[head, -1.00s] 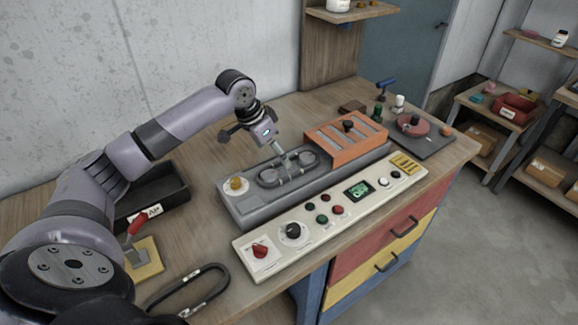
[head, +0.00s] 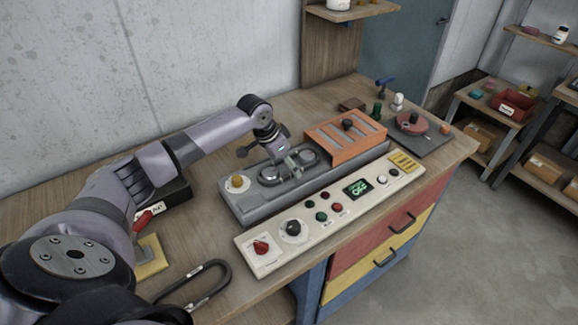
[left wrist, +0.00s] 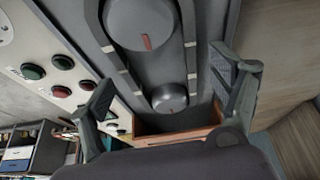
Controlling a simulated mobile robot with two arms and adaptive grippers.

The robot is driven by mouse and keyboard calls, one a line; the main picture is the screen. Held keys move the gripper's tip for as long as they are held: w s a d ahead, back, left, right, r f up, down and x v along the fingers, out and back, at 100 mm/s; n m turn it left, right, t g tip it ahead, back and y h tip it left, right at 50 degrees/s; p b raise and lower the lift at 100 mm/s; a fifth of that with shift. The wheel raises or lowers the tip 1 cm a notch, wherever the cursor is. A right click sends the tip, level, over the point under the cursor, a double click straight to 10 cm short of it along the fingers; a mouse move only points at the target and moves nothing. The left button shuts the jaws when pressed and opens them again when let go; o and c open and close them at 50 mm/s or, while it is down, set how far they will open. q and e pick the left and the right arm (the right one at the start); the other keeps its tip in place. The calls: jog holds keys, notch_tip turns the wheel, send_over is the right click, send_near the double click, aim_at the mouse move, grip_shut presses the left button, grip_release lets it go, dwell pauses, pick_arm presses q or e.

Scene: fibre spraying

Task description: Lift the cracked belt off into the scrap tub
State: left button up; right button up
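The belt (left wrist: 189,60) is a dark loop with pale bands, around a large pulley (left wrist: 143,22) and a small pulley (left wrist: 170,97) on the grey machine base (head: 240,207). I cannot make out a crack. My left gripper (head: 292,160) is low over the pulleys, its fingers pointing down. In the left wrist view its fingers (left wrist: 165,95) are wide apart, either side of the small-pulley end, with nothing between them. The black scrap tub (head: 180,193) stands left of the machine, partly hidden by my left arm. My right gripper is out of view.
An orange slotted cover (head: 345,146) stands right of the pulleys. A control panel (head: 330,208) with knobs and a lit display runs along the front. Another black belt (head: 187,292) and a red-handled tool (head: 143,219) lie at the front left.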

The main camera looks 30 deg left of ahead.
pick_arm(q)
jog(key=c, duration=1.1)
jog(key=shift+r, duration=0.1)
